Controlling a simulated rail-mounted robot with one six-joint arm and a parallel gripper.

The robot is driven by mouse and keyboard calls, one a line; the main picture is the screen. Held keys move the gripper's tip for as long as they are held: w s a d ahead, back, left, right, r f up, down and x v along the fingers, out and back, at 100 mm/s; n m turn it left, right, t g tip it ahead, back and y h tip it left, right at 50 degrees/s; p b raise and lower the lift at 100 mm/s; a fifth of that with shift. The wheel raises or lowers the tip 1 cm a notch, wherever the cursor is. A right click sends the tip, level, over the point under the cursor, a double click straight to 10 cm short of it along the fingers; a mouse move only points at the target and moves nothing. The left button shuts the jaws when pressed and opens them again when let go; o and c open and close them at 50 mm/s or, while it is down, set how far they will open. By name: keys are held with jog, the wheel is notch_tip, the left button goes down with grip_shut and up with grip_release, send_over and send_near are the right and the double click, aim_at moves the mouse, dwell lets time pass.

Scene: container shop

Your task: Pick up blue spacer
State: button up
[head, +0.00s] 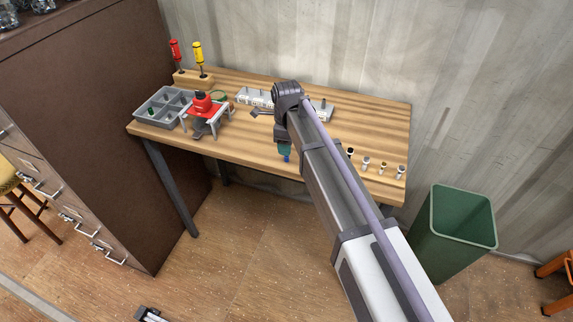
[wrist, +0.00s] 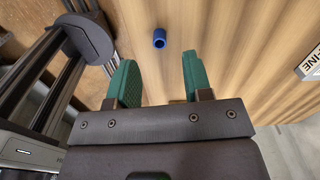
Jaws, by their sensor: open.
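The blue spacer (wrist: 160,38) is a small hollow cylinder on the wooden tabletop. In the wrist view it lies just beyond my fingertips, roughly centred between them, and nothing is between the fingers. In the head view a bit of the blue spacer (head: 287,158) shows near the table's front edge, just below my green fingers. My gripper (wrist: 158,62) is open and empty, with its two green fingers apart. In the head view my gripper (head: 284,148) is partly hidden by my own arm, so its exact height above the table is hard to judge.
The workbench (head: 230,145) holds a grey compartment tray (head: 160,122), a red-topped fixture (head: 204,104), two screwdrivers in a wooden block (head: 190,78), a grey block (head: 255,97) and several small pegs (head: 367,162) at right. A green bin (head: 455,235) stands on the floor at right.

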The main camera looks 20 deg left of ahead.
aim_at(286, 161)
notch_tip(286, 161, down, 5)
jog(key=b, duration=0.5)
jog(key=shift+f, duration=0.2)
jog(key=shift+r, duration=0.3)
jog(key=shift+c, duration=0.3)
grip_shut()
